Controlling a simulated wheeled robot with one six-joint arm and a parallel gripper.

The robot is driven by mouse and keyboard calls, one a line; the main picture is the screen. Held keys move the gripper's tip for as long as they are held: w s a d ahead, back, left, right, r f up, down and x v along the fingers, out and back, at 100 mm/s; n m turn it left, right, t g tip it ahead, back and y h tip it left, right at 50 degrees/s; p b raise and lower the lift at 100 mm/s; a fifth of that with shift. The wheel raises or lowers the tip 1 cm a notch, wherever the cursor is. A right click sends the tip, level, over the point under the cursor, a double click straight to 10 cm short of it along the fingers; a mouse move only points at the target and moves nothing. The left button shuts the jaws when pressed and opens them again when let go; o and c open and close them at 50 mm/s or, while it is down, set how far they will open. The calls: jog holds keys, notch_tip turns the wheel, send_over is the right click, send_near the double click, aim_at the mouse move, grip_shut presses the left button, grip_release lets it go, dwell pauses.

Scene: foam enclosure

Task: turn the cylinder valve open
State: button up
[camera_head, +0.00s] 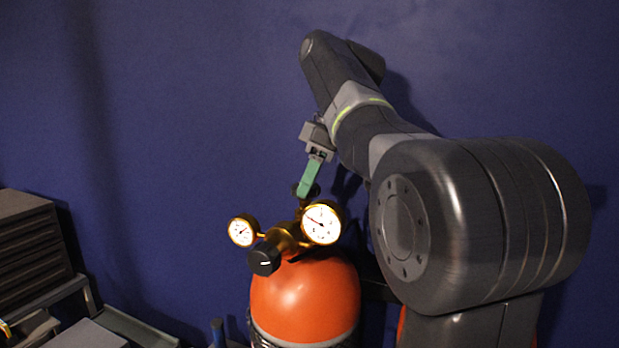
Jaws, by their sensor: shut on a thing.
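An orange gas cylinder (304,298) stands upright at the bottom centre of the head view. On its top sits a brass regulator (286,238) with a larger gauge (321,224) on the right, a smaller gauge (242,231) on the left and a black knob (264,260) in front. A dark cylinder valve handwheel (313,190) shows partly behind and above the gauges. My gripper (303,193), with green fingers pointing down, is at this handwheel and shut on it. The fingers and the gauges hide part of the handwheel and the valve stem.
A plain blue wall (180,110) stands behind the cylinder. A grey drawer unit (30,243) and a grey tray (135,325) are at the lower left. My arm fills the right side, close to the cylinder. The space left of the gauges is clear.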

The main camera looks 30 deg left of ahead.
jog(key=shift+w+n+g+h, duration=0.1)
jog(key=shift+n+g+h, duration=0.35)
jog(key=shift+n, duration=1.15)
jog(key=shift+f, duration=0.1)
jog(key=o, duration=1)
jog(key=shift+a, duration=0.1)
jog(key=shift+c, duration=0.2)
